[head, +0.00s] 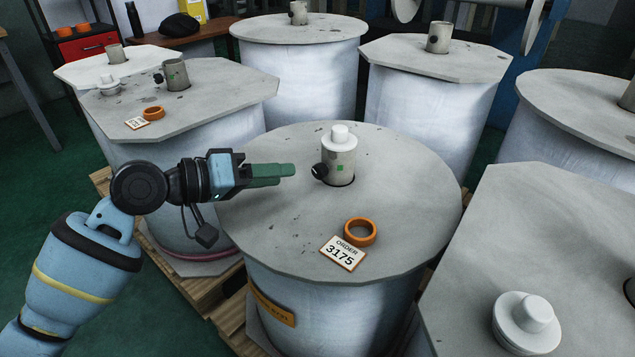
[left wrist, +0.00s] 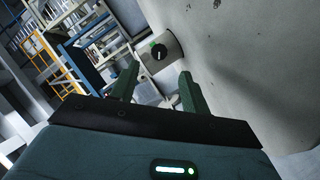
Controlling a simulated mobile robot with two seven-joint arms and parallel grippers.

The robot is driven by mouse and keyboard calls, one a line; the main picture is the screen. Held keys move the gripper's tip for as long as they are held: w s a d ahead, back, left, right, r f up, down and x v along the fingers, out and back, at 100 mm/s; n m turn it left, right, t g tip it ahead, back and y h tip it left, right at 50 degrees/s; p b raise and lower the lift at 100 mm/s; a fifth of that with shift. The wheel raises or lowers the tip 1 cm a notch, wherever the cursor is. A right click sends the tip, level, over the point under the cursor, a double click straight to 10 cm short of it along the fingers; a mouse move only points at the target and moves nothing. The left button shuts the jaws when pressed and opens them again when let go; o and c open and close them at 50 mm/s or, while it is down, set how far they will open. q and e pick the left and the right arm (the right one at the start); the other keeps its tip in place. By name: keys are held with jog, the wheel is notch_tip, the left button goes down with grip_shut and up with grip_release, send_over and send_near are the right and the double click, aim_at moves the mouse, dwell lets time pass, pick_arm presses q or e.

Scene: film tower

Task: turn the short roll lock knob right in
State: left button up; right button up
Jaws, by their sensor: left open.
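A black lock knob (head: 320,171) sticks out of the left side of the grey core (head: 342,164) in the centre roll (head: 290,245). A white stepped plug (head: 340,136) sits in the core's top, and a small green square is on its side. My left gripper (head: 293,171), with green fingers, is level just left of the knob, apart from it. In the left wrist view the knob (left wrist: 158,52) shows face-on beyond and between the open, empty fingers (left wrist: 160,74), with a pale mark on its face and green beside it. My right gripper is not in view.
An orange ring (head: 360,232) and an "ORDER 3175" card (head: 343,253) lie on the centre roll. Several other wrapped rolls stand close around, one at left with its own knob (head: 158,79). A white plug (head: 526,322) lies on the near right roll.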

aim_at(316, 172)
pick_arm(q)
jog(key=shift+r, duration=0.1)
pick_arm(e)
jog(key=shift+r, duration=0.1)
pick_arm(q)
jog(key=shift+w+d, duration=0.1)
jog(key=shift+d, duration=0.1)
jog(key=b+x, duration=0.2)
jog(key=x, duration=0.4)
jog(key=shift+w+d, duration=0.15)
jog(key=shift+d, duration=0.1)
jog(key=shift+w+d+f+b, duration=0.2)
jog(key=shift+d+b, duration=0.1)
jog(key=shift+b, duration=0.05)
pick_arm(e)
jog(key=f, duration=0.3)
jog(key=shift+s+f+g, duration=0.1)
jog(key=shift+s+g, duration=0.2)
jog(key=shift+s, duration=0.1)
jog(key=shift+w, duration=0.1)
